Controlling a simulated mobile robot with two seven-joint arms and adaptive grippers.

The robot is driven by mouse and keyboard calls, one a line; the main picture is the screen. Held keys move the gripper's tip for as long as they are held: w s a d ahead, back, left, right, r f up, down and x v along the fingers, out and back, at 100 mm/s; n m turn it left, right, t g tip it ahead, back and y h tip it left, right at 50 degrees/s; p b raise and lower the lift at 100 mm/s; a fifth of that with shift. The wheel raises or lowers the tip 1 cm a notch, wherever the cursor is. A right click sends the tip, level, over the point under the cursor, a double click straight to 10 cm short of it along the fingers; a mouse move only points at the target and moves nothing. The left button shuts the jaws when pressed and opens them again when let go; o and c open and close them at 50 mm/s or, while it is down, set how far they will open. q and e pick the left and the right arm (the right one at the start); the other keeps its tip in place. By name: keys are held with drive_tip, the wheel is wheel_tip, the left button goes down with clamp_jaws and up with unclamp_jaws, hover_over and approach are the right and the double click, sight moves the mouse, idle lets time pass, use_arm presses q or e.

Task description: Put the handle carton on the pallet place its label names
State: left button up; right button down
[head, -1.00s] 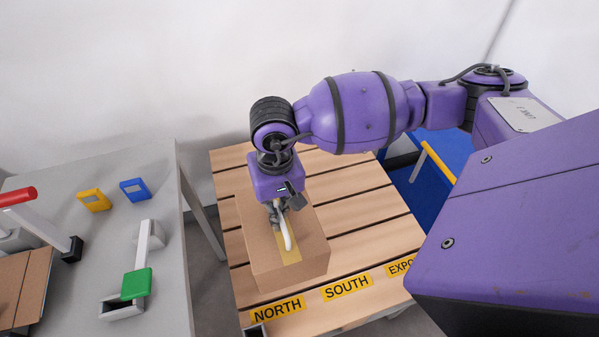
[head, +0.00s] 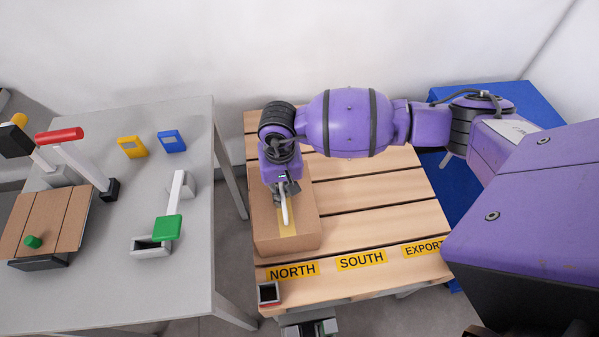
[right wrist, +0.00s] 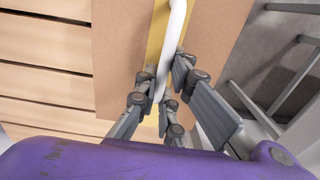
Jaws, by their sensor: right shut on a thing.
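The handle carton (head: 265,222) is a brown box with a tan tape strip and a white handle (head: 285,213) on top. It is at the left end of the wooden pallet (head: 385,220), behind the yellow NORTH sign (head: 293,271). It looks level; I cannot tell whether its base touches the slats. My right gripper (head: 284,189) is shut on the white handle from above. The right wrist view shows the fingers (right wrist: 157,97) around the handle over the carton (right wrist: 118,55). No destination label on the carton is readable. My left gripper is not in view.
SOUTH (head: 361,261) and EXPORT (head: 423,248) signs mark the pallet's front edge; slats behind them are bare. A small dark open box (head: 268,293) sits at its front left corner. A grey table (head: 120,300) with fixtures stands left, across a gap. A blue thing (head: 500,92) stands right.

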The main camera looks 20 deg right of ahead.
drive_tip(key=shift+w+a+r, duration=0.1)
drive_tip(key=shift+w+r, duration=0.05)
drive_tip(key=shift+r, duration=0.05)
drive_tip(key=shift+f, duration=0.15)
drive_tip(key=c, duration=1.9)
unclamp_jaws()
drive_tip(key=shift+o, duration=0.2)
wheel_tip(320, 180, up, 12)
drive_tip(key=shift+s+d+b, duration=0.2)
drive_tip(key=shift+d+b, duration=0.05)
drive_tip(key=shift+b, duration=0.15)
